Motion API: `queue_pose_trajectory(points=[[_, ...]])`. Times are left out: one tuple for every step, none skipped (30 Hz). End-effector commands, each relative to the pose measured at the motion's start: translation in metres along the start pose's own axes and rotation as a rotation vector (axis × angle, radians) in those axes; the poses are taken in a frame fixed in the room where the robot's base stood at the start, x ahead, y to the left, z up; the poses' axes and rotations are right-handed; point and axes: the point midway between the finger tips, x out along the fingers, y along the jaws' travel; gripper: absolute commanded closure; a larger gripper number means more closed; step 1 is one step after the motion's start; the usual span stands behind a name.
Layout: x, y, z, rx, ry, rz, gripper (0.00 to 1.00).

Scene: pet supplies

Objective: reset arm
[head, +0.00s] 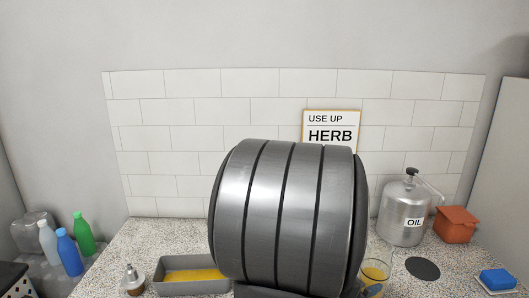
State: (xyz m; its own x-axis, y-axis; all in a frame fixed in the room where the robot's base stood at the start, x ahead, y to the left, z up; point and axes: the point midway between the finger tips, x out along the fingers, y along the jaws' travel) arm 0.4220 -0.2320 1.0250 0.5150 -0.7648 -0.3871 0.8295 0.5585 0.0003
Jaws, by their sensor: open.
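My gripper is not visible in the head view. A large grey ribbed part of my own arm fills the middle of the picture and hides the centre of the counter. I cannot see whether anything is near or in the gripper.
The speckled counter (146,240) holds a grey tray (180,288) with yellow contents at left and a small dispenser bottle (132,280). At right are a glass of orange liquid (374,275), a dark disc (423,268), an OIL can (402,207), an orange-red box (456,225) and a blue sponge (498,279).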

Motion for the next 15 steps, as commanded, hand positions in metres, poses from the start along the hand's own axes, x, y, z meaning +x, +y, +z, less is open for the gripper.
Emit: queue_pose_trajectory(points=[[-0.008,0.001,0.001,0.000,-0.002,0.004,0.03],[-0.013,0.001,0.001,0.001,-0.002,0.004,0.03],[-0.018,0.001,0.000,0.000,-0.001,0.003,0.03],[-0.016,0.000,0.000,-0.001,0.000,0.000,0.03],[-0.009,-0.001,-0.001,-0.002,0.002,-0.004,0.03],[-0.002,-0.001,-0.001,-0.001,0.002,-0.004,0.03],[0.003,-0.001,-0.001,-0.002,0.002,-0.004,0.03],[0.007,-0.001,-0.001,-0.001,0.002,-0.004,0.03],[0.013,-0.001,-0.001,-0.002,0.003,-0.004,0.03],[0.018,-0.001,-0.001,-0.002,0.002,-0.004,0.03],[0.022,-0.001,0.000,-0.001,0.001,-0.004,0.03],[0.029,-0.001,-0.001,-0.001,0.002,-0.004,0.03],[0.033,-0.001,-0.001,-0.001,0.002,-0.004,0.03],[0.038,-0.001,-0.001,-0.002,0.002,-0.003,0.03],[0.044,-0.001,-0.001,0.000,0.003,-0.004,0.03]])
